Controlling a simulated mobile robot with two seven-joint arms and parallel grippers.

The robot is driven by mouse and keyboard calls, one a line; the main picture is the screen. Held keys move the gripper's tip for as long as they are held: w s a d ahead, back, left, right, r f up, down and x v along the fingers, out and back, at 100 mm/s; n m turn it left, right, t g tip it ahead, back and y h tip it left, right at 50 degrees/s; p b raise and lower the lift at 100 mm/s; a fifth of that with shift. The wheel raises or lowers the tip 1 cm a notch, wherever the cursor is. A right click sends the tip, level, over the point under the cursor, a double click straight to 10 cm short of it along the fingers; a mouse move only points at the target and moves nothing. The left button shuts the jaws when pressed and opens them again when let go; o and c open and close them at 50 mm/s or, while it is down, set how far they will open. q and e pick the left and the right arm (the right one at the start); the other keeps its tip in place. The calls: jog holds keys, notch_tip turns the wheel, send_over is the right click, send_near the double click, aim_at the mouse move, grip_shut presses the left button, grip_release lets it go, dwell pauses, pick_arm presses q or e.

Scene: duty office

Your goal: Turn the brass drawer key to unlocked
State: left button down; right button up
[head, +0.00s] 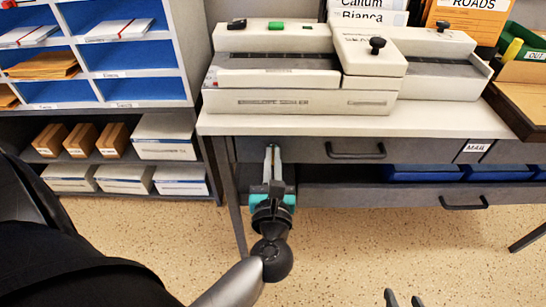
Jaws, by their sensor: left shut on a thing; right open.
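My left gripper (272,152) reaches up to the left end of the grey drawer front (309,150) under the table top. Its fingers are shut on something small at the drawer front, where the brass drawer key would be. The fingers hide the key and its lock, so I cannot tell which way the key is turned. The drawer's black handle (356,152) is to the right of the gripper. The drawer looks closed. My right gripper (404,298) is open and empty at the bottom edge, well away from the drawer; only its fingertips show.
A cream machine (300,100) stands on the table top (420,124) above the drawer. A lower drawer (400,195) with a black handle (464,203) and blue trays (424,172) are below. A shelf unit (196,60) stands at the left. The speckled floor in front is clear.

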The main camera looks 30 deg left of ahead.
dwell(0.7)
